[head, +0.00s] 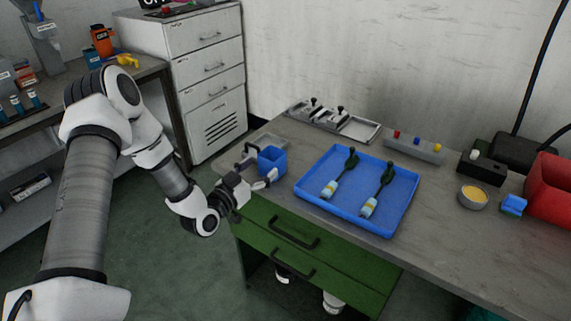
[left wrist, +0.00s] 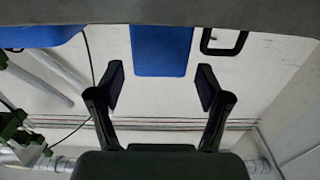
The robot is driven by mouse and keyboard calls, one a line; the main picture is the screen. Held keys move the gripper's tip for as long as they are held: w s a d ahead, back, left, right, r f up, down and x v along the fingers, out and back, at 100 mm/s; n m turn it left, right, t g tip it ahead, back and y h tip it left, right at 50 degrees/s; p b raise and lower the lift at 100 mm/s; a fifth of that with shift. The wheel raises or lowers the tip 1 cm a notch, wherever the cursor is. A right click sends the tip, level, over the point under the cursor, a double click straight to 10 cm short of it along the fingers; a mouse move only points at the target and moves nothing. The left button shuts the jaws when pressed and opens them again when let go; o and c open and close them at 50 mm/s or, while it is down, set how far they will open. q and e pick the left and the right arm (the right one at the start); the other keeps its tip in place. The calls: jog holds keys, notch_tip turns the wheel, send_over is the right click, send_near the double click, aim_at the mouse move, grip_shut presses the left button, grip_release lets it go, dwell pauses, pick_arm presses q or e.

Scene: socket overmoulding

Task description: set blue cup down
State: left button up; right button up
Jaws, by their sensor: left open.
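The blue cup (head: 271,160) appears to stand upright on the grey table near its left end, left of the blue tray. In the left wrist view, which looks upside down, the blue cup (left wrist: 161,50) hangs from the top of the picture. My left gripper (head: 262,178) is at the table's front left edge, just in front of the cup. Its two fingers are spread wide, and in the left wrist view the gripper (left wrist: 160,78) has nothing between its pads. The cup lies ahead, centred between them. My right gripper is out of view.
A dark loop (head: 246,157) stands close left of the cup. Green drawers (head: 290,236) are below.

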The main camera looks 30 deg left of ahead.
aim_at(272, 148)
pick_arm(q)
jog(key=w, duration=0.6)
jog(key=shift+d+f, duration=0.15)
jog(key=shift+d, duration=0.15)
jog(key=shift+a, duration=0.1)
jog(key=c, duration=0.9)
jog(key=shift+o, duration=0.2)
jog(key=shift+r, duration=0.3)
notch_tip(272, 148, up, 3)
jog(key=s+d, duration=0.1)
jog(key=s, duration=0.7)
jog(key=s+d+r+p, duration=0.1)
jog(key=s+d, duration=0.1)
jog(key=s, duration=0.6)
jog(key=shift+d+r, duration=0.15)
jog(key=shift+d, duration=0.1)
